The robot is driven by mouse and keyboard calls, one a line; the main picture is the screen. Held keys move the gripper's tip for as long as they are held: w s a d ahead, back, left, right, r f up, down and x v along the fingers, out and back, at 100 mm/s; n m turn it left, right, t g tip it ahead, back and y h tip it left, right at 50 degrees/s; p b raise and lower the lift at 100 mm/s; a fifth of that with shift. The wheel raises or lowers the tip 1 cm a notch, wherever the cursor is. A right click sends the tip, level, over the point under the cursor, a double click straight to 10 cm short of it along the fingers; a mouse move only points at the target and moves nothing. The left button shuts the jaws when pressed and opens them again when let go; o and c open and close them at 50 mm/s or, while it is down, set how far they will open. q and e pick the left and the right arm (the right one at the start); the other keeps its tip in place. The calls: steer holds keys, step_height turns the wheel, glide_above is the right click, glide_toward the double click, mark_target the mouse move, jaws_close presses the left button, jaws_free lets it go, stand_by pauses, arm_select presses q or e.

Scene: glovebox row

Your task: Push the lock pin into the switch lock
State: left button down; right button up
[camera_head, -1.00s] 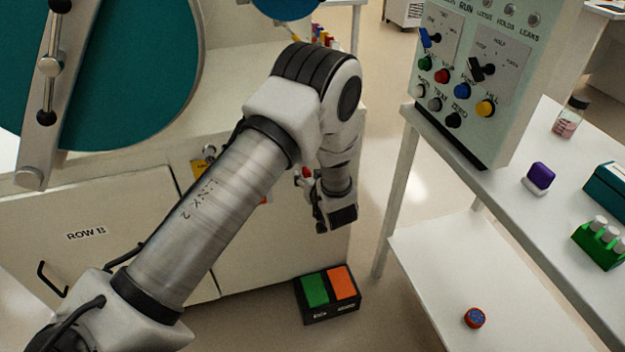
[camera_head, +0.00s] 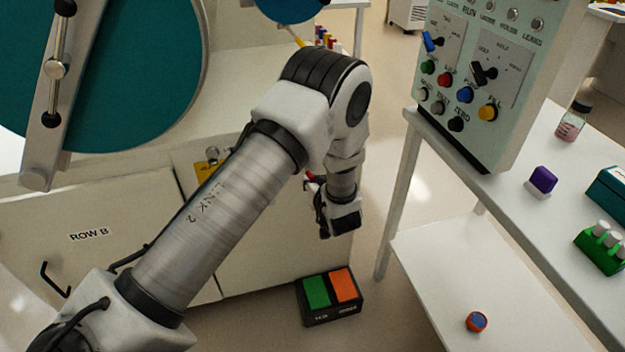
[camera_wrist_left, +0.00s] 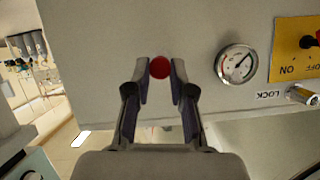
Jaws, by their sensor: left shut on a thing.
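My left gripper (camera_head: 325,230) hangs beside the cabinet's right end in the head view. In the left wrist view, its fingers (camera_wrist_left: 160,70) are shut on a round red thing, which looks like the head of the lock pin (camera_wrist_left: 160,68). The rest of the pin is hidden. The switch lock (camera_wrist_left: 303,95), a small metal barrel beside a LOCK label, is on the pale panel to the right of the fingers. Above it is a yellow ON plate (camera_wrist_left: 290,62) with a red switch handle (camera_wrist_left: 311,41). My right gripper is not in view.
A round gauge (camera_wrist_left: 236,64) sits on the panel between the fingers and the lock. A pedal box (camera_head: 331,312) is on the floor below my arm. A table with a control panel (camera_head: 505,95) stands right, with a lower shelf (camera_head: 430,265) and open floor between.

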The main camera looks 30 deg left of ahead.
arm_select(q)
steer(key=shift+s+d+p, duration=0.65)
steer(key=shift+s+d, duration=0.7)
steer(key=shift+d, duration=0.2)
stand_by(0.4)
steer(key=shift+s+d+p, duration=0.95)
steer(key=shift+s+d, duration=0.65)
steer(key=shift+d, duration=0.25)
